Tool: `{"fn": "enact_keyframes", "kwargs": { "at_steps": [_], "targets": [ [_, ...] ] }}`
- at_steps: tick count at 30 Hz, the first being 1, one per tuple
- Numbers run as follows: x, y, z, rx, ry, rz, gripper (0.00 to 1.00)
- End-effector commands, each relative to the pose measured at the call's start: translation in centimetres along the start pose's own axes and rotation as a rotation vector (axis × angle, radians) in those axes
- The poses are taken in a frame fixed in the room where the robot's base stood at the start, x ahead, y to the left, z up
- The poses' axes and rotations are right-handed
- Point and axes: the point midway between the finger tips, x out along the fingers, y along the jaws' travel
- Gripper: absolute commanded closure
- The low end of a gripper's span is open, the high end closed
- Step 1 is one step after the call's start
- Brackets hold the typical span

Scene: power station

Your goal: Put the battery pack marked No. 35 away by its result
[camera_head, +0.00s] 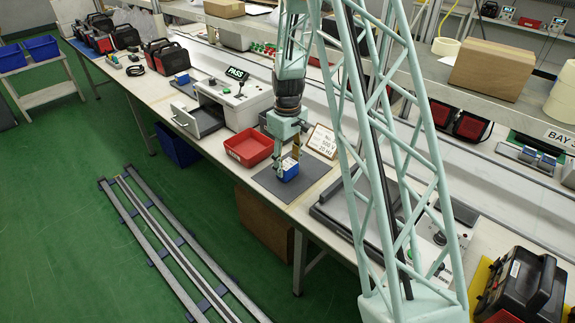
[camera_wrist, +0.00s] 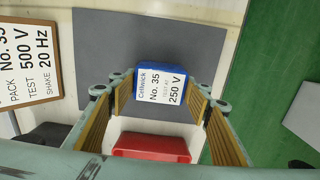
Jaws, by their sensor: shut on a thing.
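The blue battery pack (camera_wrist: 163,95) has a white label reading Cellwick, No. 35, test at 250 V. It also shows in the head view (camera_head: 288,170), at the grey mat (camera_head: 309,176). My gripper (camera_head: 290,158) is shut on it, pointing down, with a finger on either side in the wrist view. I cannot tell whether the pack touches the mat. A card (camera_wrist: 24,52) beside the mat reads pack No. 35, test 500 V, shake 20 Hz. A white tester (camera_head: 232,100) with a lit PASS display (camera_head: 237,74) has its drawer (camera_head: 197,119) open.
An open red bin (camera_head: 249,147) stands between the tester and mat; it also shows in the wrist view (camera_wrist: 152,146). Blue bins stand on a side rack (camera_head: 41,48) and under the bench (camera_head: 177,146). A dark-topped machine (camera_head: 348,215) lies right of the mat.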

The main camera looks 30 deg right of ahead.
Motion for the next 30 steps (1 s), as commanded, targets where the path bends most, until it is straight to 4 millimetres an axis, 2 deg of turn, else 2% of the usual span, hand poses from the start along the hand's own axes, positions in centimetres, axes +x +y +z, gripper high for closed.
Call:
{"fn": "enact_keyframes", "kwargs": {
  "at_steps": [4,5,9,23,30],
  "targets": [
    [0.3,0.0,0.0,0.000,0.000,0.000,0.78],
    [0.3,0.0,0.0,0.000,0.000,0.000,0.53],
    [0.2,0.0,0.0,0.000,0.000,0.000,0.41],
    [-0.1,0.0,0.0,0.000,0.000,0.000,0.41],
    [-1.9,0.0,-0.1,0.000,0.002,0.001,0.41]
  ]
}}
